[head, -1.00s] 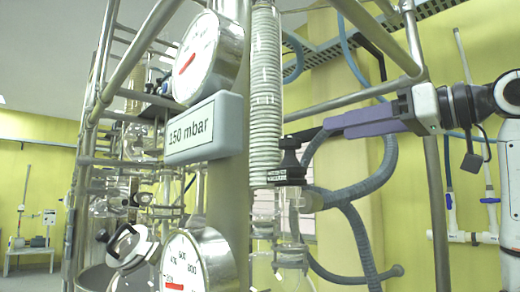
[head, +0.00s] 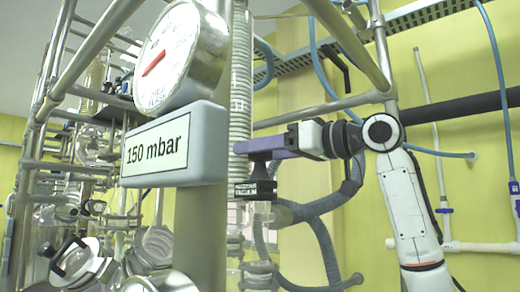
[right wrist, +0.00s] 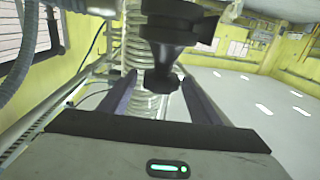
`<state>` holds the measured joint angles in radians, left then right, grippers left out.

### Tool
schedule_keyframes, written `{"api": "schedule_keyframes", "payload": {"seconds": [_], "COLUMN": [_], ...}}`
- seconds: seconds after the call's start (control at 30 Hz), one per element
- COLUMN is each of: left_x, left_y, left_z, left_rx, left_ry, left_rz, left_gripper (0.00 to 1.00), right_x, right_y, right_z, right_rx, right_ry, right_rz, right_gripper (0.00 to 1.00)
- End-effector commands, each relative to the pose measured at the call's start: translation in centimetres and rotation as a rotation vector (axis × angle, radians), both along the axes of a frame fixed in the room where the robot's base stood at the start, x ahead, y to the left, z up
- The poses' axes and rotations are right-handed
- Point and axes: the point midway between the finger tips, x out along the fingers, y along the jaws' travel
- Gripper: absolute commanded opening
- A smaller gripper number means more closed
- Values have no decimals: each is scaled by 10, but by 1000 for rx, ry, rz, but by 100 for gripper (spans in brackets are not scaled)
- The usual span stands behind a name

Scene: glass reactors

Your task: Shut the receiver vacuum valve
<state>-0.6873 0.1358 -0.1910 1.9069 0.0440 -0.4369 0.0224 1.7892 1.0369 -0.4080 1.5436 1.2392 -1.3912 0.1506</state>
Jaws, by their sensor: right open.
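The receiver vacuum valve (head: 262,172) is a black handle with a small dark label (head: 254,189) below it, on the glassware beside the steel post in the head view. My right gripper (head: 242,148) comes in from the right, its purple fingers level with the top of the handle and overlapping it. In the right wrist view the black valve (right wrist: 163,45) stands between the two spread fingers (right wrist: 158,82), with a gap on each side. The gripper is open. Whether a finger touches the valve I cannot tell. My left gripper is out of view.
A round gauge (head: 180,60) and a grey "150 mbar" display (head: 175,145) stand close on the left. A ribbed coil (head: 241,70) rises behind the fingertips. Grey hoses (head: 325,205) hang below my right arm. Steel frame tubes (head: 345,45) cross above it.

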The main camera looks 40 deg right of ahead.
Motion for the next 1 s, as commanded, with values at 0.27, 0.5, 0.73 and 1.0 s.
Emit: {"api": "schedule_keyframes", "payload": {"seconds": [0.27, 0.5, 0.73, 1.0], "left_x": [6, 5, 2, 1], "left_y": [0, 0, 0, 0], "left_z": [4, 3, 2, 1], "left_rx": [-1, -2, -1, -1], "left_ry": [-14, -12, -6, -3], "left_rz": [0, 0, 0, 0], "left_gripper": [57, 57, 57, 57], "right_x": [1, 1, 0, 0], "right_y": [0, 0, 1, 2], "right_z": [0, 0, 0, 1], "right_rx": [0, 0, -1, -5], "right_ry": [0, 0, -1, -3], "right_rz": [0, 0, -21, -153], "right_gripper": [52, 16, 16, 16]}}
